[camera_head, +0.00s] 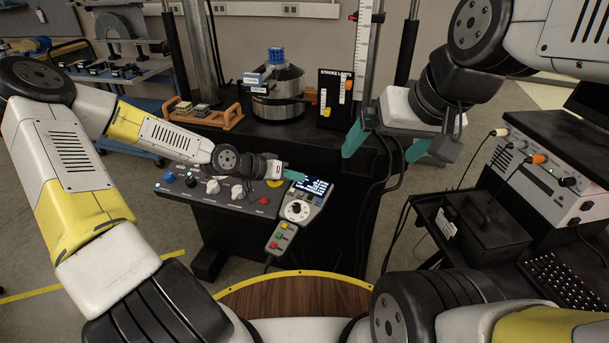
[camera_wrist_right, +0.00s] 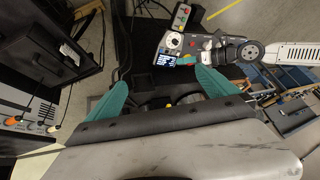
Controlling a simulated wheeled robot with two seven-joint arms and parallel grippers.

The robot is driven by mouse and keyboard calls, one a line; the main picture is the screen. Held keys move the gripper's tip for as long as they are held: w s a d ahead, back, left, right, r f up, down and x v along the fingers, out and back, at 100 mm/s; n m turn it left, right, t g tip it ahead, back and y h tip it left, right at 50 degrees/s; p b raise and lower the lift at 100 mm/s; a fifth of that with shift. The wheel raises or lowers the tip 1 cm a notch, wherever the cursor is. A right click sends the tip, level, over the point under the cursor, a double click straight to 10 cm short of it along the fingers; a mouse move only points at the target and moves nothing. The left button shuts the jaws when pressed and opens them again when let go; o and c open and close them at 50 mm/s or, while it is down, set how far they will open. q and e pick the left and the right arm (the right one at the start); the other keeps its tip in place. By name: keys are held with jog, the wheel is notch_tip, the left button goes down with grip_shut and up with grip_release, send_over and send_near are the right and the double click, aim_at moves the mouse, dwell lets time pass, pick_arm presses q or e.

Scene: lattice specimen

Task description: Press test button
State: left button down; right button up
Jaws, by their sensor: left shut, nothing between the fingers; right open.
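The dark control console (camera_head: 228,203) carries several knobs and buttons, a lit screen (camera_head: 316,185) and a white dial (camera_head: 296,210). A small keypad (camera_head: 280,238) with green, red and yellow buttons sits at its front right. A red button (camera_head: 264,201) and a yellow button (camera_head: 273,183) are on the console top. I cannot read which button is the test button. My left gripper (camera_head: 294,175) is shut and empty above the console, beside the screen; contact cannot be told. The keypad also shows in the right wrist view (camera_wrist_right: 181,16). My right gripper (camera_head: 384,148) is open and empty, right of the console.
A blue lattice cube (camera_head: 276,56) sits on a metal cylinder (camera_head: 280,92) between the test machine's columns. A wooden tray (camera_head: 204,115) stands left of it and a black board with sliders (camera_head: 335,98) right. An instrument cart (camera_head: 515,235) with cables stands at the right.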

grip_shut()
dwell(1.5)
